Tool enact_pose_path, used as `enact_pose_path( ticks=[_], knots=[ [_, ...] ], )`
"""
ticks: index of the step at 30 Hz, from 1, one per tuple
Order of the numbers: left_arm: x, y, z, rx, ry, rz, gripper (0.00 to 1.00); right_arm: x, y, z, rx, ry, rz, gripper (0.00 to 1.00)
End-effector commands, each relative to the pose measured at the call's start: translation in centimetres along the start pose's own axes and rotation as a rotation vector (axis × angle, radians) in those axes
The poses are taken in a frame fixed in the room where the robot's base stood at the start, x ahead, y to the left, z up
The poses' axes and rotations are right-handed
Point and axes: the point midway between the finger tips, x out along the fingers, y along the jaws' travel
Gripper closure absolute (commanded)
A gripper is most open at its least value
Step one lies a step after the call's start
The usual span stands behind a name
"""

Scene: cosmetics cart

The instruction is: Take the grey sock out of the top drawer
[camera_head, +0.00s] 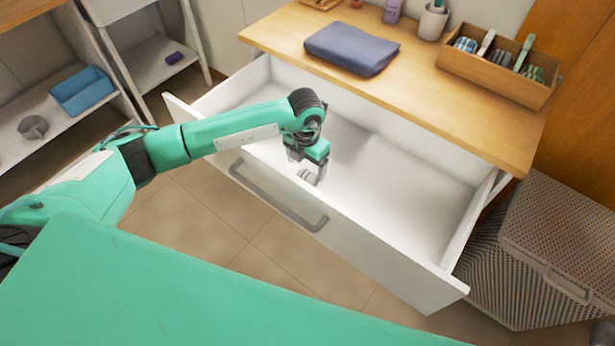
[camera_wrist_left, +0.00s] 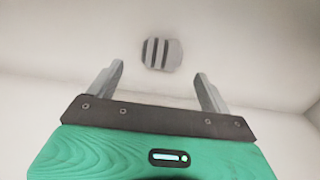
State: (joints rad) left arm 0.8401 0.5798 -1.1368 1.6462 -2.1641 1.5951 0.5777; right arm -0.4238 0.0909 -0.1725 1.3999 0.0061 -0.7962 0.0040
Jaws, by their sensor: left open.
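The top drawer (camera_head: 405,185) is pulled open, white inside, with a grey bar handle on its front. The grey sock (camera_wrist_left: 162,54), a small grey bundle with dark stripes, lies on the drawer floor. In the head view the sock (camera_head: 307,175) is near the drawer's front wall, partly hidden. My left gripper (camera_head: 305,160) points down into the drawer. In the left wrist view the left gripper (camera_wrist_left: 160,85) is open and empty, with the sock beyond its fingertips and roughly centred between them. My right gripper is not in view.
The wooden top (camera_head: 420,90) above the drawer holds a folded blue-grey cloth (camera_head: 351,48) and a wooden box (camera_head: 497,70) of small items. A wicker hamper (camera_head: 555,240) stands at the right.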

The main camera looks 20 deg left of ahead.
Motion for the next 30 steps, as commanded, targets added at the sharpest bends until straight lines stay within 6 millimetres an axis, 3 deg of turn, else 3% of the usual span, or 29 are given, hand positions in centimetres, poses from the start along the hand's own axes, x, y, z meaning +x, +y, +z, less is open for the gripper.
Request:
enact_pose_path(
  ticks=[5, 15, 23, 30],
  knots=[
    [1.2, -0.1, 0.0, 0.001, 0.001, -0.001, 0.18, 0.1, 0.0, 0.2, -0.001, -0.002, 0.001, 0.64],
    [5.6, -0.2, 0.0, 0.001, 0.002, -0.001, 0.18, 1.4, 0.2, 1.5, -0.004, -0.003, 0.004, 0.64],
    [6.0, -0.1, 0.0, 0.001, 0.000, -0.001, 0.18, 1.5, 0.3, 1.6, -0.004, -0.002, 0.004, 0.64],
    [5.9, -0.2, 0.0, 0.001, 0.000, -0.001, 0.63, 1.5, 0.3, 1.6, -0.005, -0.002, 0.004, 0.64]
  ],
)
